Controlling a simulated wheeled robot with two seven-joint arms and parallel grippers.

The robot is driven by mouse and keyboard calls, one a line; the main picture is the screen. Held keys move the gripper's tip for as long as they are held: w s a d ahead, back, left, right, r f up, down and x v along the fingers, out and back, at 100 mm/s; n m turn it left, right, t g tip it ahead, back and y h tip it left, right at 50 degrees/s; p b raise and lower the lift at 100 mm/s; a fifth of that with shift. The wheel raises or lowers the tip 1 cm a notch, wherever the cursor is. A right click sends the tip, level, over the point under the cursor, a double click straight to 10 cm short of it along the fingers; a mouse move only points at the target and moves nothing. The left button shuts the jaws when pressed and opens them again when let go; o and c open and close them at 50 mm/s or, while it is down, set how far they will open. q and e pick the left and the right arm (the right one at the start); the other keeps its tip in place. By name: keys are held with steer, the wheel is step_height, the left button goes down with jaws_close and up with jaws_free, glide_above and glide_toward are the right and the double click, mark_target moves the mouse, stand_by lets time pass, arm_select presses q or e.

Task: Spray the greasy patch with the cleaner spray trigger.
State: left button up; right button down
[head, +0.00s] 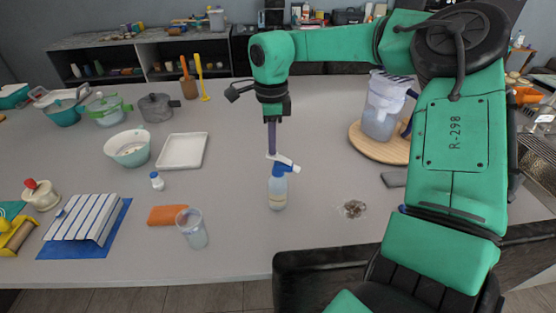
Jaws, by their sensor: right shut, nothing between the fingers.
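The cleaner spray (278,192) is a clear bottle with a blue and white trigger head. It stands upright on the grey counter, its head slanting down to the right. The greasy patch (353,209) is a small brown smear on the counter to the right of the bottle, near the front edge. My right gripper (272,150) points straight down just above the bottle's head. Its fingers are shut with nothing between them. I cannot tell whether the fingertips touch the trigger head. My left gripper is out of view.
An orange sponge (167,215) and a clear cup (192,230) stand left of the bottle. A white tray (183,151) lies farther back. A pitcher (382,108) stands on a round wooden board (372,148) at the right. The counter between bottle and patch is clear.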

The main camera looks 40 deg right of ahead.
steer(key=shift+f+b, duration=0.75)
steer(key=shift+f, duration=0.45)
steer(key=shift+r, duration=0.1)
steer(key=shift+r+p, duration=1.1)
steer(key=shift+r, duration=0.3)
step_height(320, 180, up, 6)
steer(key=p, duration=0.4)
steer(key=shift+p, duration=0.3)
steer(key=shift+f, duration=0.1)
